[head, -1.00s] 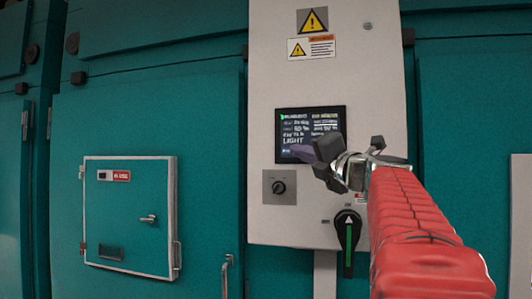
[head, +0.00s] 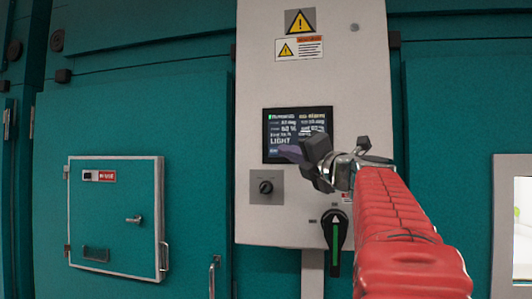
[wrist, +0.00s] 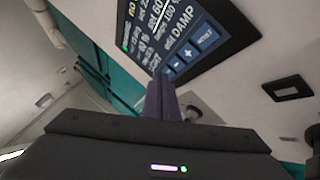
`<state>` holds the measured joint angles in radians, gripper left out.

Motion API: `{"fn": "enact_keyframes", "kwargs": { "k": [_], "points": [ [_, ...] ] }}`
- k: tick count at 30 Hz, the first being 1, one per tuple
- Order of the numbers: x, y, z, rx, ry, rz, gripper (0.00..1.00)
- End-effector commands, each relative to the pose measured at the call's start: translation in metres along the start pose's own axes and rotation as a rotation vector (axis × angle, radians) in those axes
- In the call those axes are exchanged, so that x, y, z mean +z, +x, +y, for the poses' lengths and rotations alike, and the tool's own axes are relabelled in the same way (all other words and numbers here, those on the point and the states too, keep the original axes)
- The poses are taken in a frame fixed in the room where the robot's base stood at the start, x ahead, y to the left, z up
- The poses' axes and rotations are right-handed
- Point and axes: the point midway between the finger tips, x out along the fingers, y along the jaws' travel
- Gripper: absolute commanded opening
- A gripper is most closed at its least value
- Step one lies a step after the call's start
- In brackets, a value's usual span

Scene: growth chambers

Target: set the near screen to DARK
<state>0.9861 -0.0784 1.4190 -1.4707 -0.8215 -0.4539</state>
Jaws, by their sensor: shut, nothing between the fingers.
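The near screen (head: 297,122) is a dark panel on the pale control cabinet, with white text; the large word on it reads LIGHT. My gripper (head: 285,152) is in front of its lower left part, with the purple fingers shut and empty. In the wrist view the screen (wrist: 205,28) is tilted, with an "edit DAMP" line and a row of blue buttons (wrist: 185,55) marked minus, plus and one more. The fingertips (wrist: 160,80) lie by the lower end of that row. I cannot tell whether they touch the screen.
Below the screen are a small knob (head: 266,187) on a grey plate and a black rotary switch (head: 337,232) with a green stripe. Warning signs (head: 299,48) are above. A teal hatch (head: 118,205) is at the left, a pale-framed window (head: 507,235) at the right.

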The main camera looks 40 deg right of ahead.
Motion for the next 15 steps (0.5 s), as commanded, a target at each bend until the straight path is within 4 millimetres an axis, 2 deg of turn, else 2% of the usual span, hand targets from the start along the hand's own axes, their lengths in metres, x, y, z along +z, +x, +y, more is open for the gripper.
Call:
{"fn": "enact_keyframes", "kwargs": {
  "k": [15],
  "points": [
    [-0.0062,-0.0085,0.0062,0.0,0.0,0.0,0.0]
  ]
}}
